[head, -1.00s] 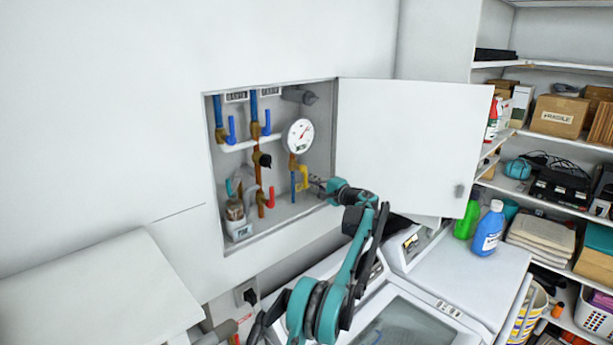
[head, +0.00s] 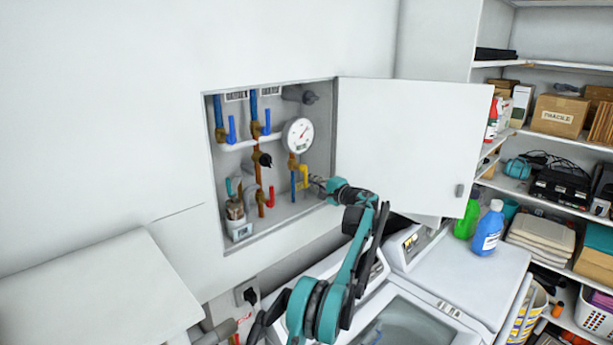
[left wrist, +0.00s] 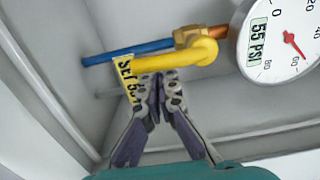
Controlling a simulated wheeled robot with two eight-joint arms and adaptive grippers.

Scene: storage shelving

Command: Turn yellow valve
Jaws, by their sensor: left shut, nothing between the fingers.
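The yellow valve (head: 303,176) is a bent handle on a brass fitting at the lower right of the open wall cabinet (head: 284,224). In the left wrist view the yellow valve (left wrist: 170,61) lies across the picture, with a yellow label at its left end. My left gripper (head: 317,183) reaches into the cabinet from the right. In the left wrist view my left gripper (left wrist: 158,82) is shut and empty, its fingertips at the underside of the yellow handle in the picture; whether they touch it is unclear. My right gripper does not show.
A round gauge (head: 298,134) sits just above the yellow valve. Blue handles (head: 267,121) and a red handle (head: 270,196) are to its left. The open cabinet door (head: 415,145) stands to the right, above white machines (head: 465,275). Stocked shelves (head: 560,140) are at far right.

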